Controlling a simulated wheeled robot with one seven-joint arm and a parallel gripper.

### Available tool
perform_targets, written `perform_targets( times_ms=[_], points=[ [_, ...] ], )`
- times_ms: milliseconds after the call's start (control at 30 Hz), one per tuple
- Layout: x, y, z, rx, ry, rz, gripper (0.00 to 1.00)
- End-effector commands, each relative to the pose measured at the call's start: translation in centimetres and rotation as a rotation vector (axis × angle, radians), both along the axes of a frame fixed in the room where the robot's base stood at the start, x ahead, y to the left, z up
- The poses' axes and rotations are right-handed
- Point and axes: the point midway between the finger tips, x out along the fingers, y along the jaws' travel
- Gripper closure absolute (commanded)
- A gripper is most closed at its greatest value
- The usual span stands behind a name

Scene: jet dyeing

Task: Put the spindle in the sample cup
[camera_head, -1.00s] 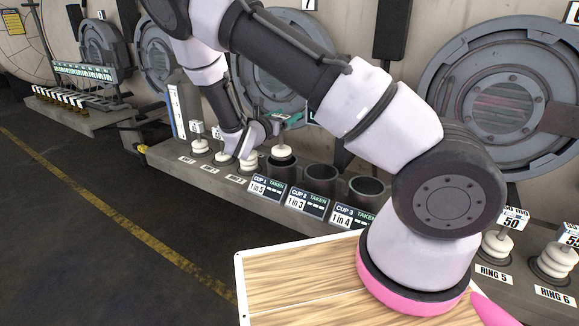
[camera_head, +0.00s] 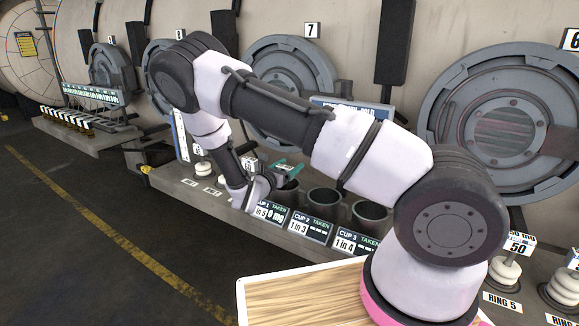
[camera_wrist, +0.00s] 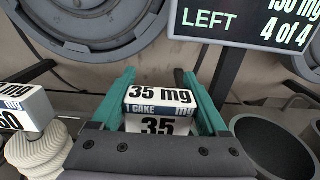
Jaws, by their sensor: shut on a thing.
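My gripper (camera_head: 287,167) is low over the row of sample cups, by cup 1 (camera_head: 293,190), the leftmost one. In the wrist view its teal fingers (camera_wrist: 165,100) are shut on both sides of the spindle's tag (camera_wrist: 160,97), which reads 35 mg, 1 cake. The spindle's lower part and its cake are hidden, so I cannot tell how deep it sits in the cup. Cup 2 (camera_head: 323,201) and cup 3 (camera_head: 370,215) stand open to the right. An open dark cup (camera_wrist: 275,143) shows at right in the wrist view.
Another spindle with white cakes (camera_wrist: 38,152) stands close left of my gripper. More spindles (camera_head: 203,166) stand left on the ledge. Ring spindles (camera_head: 505,271) stand at right. A wooden-topped board (camera_head: 300,293) is in front. A screen (camera_wrist: 250,22) hangs above the cups.

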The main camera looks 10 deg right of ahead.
Motion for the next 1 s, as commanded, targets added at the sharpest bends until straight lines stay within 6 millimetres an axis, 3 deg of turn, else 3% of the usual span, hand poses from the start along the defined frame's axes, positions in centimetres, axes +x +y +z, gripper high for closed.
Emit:
perform_targets(
  times_ms=[33, 67, 100, 467, 1000],
  points=[
    [0.0, 0.0, -0.2, -0.001, 0.0, 0.0, 1.0],
    [0.0, 0.0, -0.2, -0.001, 0.001, 0.0, 0.15],
    [0.0, 0.0, -0.1, 0.0, 0.0, 0.0, 0.0],
    [-0.3, 0.4, 0.1, 0.0, 0.0, 0.002, 0.0],
    [-7.4, 7.5, 0.1, -0.001, 0.001, 0.003, 0.0]
  ],
)
